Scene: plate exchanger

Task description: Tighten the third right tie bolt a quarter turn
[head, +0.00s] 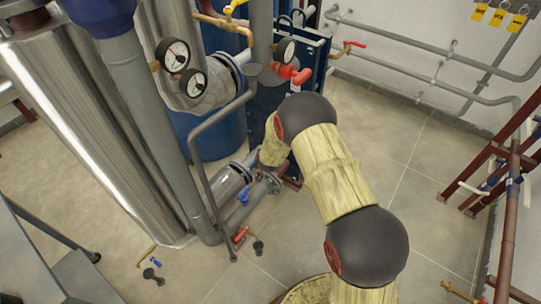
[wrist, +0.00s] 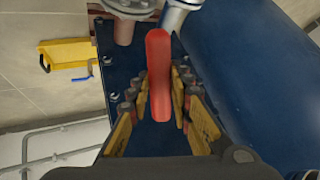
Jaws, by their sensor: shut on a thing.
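A red handle (wrist: 158,70) stands between the yellow-and-black fingers of my gripper (wrist: 160,97) in the wrist view, and the gripper is shut on it. What the handle's far end joins cannot be told. Behind it is a dark blue plate (wrist: 128,62) with a few bolts (wrist: 108,59) along its left edge. The right-hand bolts are largely hidden by my fingers and the handle, so I cannot pick out the third right tie bolt. In the head view, part of the blue exchanger (head: 318,50) shows behind my arm, which hides my gripper.
A large blue cylinder (wrist: 245,75) lies close on the right in the wrist view. A yellow tray (wrist: 70,53) is at upper left. In the head view, gauges (head: 173,54), a red valve (head: 289,73) and pipes crowd the left. Open floor (head: 395,150) lies right.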

